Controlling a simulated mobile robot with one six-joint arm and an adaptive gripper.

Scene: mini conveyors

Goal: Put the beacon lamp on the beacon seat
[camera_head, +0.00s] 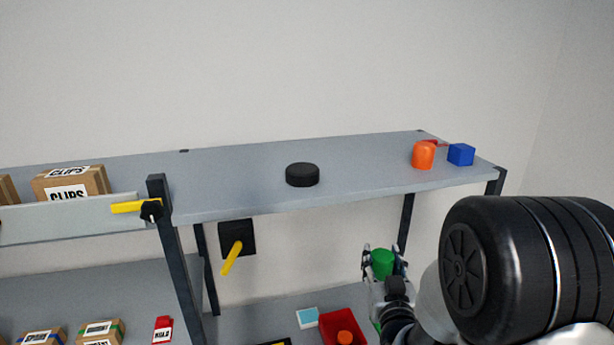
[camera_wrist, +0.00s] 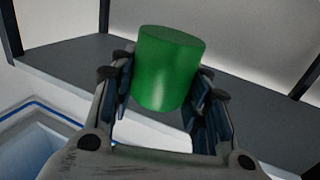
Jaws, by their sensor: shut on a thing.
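A green cylinder (camera_head: 383,257), which looks like the beacon lamp, is held in my gripper (camera_head: 383,265). In the wrist view the green cylinder (camera_wrist: 168,65) stands up between the two finger pads of my gripper (camera_wrist: 163,92), slightly tilted in the picture. The jaws are shut on its sides, and its lower end is partly hidden. A black round disc (camera_head: 302,175), which looks like the beacon seat, lies on the upper shelf with nothing on it. In the head view my gripper is below and to the right of the disc, lower than the shelf edge.
The upper shelf (camera_head: 240,192) also bears an orange cylinder (camera_head: 423,156) and a blue cube (camera_head: 460,154) at its right end. A dark post (camera_head: 171,240) and a yellow lever (camera_head: 232,257) are at left. A red bin (camera_head: 342,322) is below. The shelf around the disc is clear.

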